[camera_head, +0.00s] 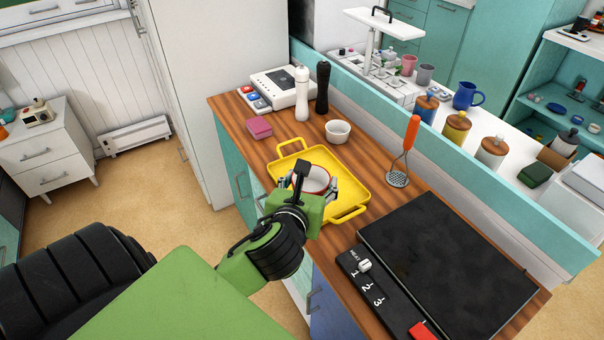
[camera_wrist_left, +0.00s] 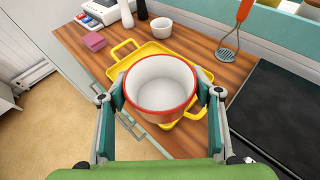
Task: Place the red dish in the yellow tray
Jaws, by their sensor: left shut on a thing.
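The red dish (camera_wrist_left: 160,88) is round, white inside with a red rim and outside. My left gripper (camera_wrist_left: 161,92) is shut on it, one finger on each side, and the dish is upright. In the head view the dish (camera_head: 312,178) shows over the yellow tray (camera_head: 347,182), partly hidden by my gripper (camera_head: 316,188). The yellow tray has two handles and lies on the wooden counter; it also shows behind the dish in the left wrist view (camera_wrist_left: 150,50). I cannot tell whether the dish touches the tray. My right gripper is not in view.
A white bowl (camera_head: 338,132), a white mill (camera_head: 302,94), a black mill (camera_head: 322,88) and a pink block (camera_head: 259,127) stand behind the tray. An orange-handled masher (camera_head: 405,152) is to its right. A black cooktop (camera_head: 447,262) fills the near right of the counter.

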